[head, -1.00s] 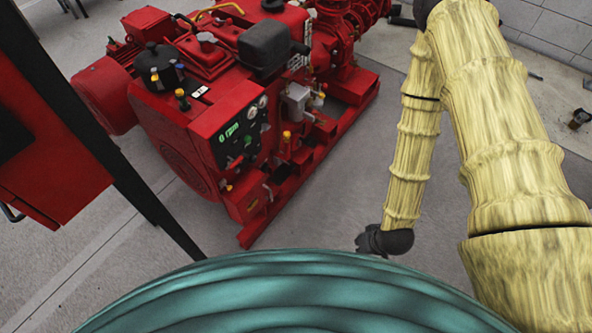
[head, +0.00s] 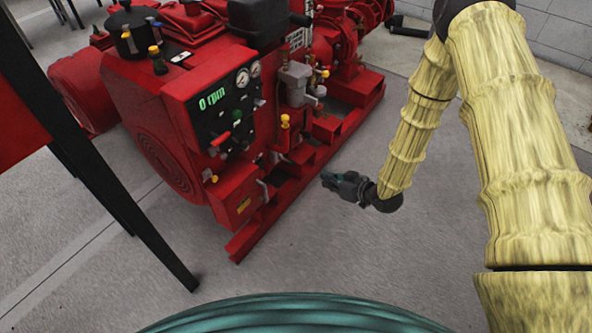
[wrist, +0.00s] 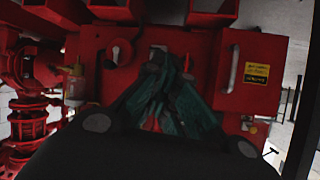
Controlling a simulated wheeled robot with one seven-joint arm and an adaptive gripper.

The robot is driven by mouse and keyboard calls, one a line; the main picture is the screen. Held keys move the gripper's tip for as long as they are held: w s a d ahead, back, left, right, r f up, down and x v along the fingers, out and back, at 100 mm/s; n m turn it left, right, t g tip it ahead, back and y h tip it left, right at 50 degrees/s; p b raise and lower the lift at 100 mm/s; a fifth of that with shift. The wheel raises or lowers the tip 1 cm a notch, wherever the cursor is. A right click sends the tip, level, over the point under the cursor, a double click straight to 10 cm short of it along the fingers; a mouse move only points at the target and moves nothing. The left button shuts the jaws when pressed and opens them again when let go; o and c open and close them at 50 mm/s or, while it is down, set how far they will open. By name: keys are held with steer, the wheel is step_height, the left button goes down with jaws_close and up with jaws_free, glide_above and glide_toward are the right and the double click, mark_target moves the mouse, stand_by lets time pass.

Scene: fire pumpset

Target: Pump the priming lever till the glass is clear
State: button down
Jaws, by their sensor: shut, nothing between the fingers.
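The red fire pumpset (head: 190,110) stands on the floor left of my arm. My gripper (head: 324,181) is shut and empty, in the open space in front of the pumpset's side, apart from it. In the wrist view the dark green fingers (wrist: 160,75) come together in front of the red body. A small clear glass bowl (wrist: 76,88) with a yellowish cap shows at left there. A silver bar handle (wrist: 234,68) sits beside a yellow label. I cannot tell for sure which part is the priming lever. The contents of the glass are too small to tell.
The panel (head: 222,112) reads 0 rpm and carries two gauges. The red base rail (head: 262,232) runs along the floor. A red cabinet (head: 15,130) on black legs stands at left. A teal rounded surface (head: 290,315) fills the bottom edge. The floor right of the rail is clear.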

steer(key=w+a+n+y+b, duration=0.2)
steer(key=w+n+y+b, duration=0.1)
steer(key=w+b, duration=0.4)
steer(key=shift+a+f+n, duration=0.3)
steer(key=shift+a+f, duration=0.05)
steer(key=shift+f, duration=0.05)
steer(key=shift+a+f, duration=0.1)
steer(key=b, duration=0.4)
glide_toward(288, 162)
steer(key=w+a, duration=0.4)
steer(key=shift+w+a+r+b, duration=0.25)
steer(key=shift+a+r+b, duration=0.1)
steer(key=shift+a, duration=0.05)
steer(key=shift+f+y, duration=0.15)
steer(key=shift+y, duration=0.15)
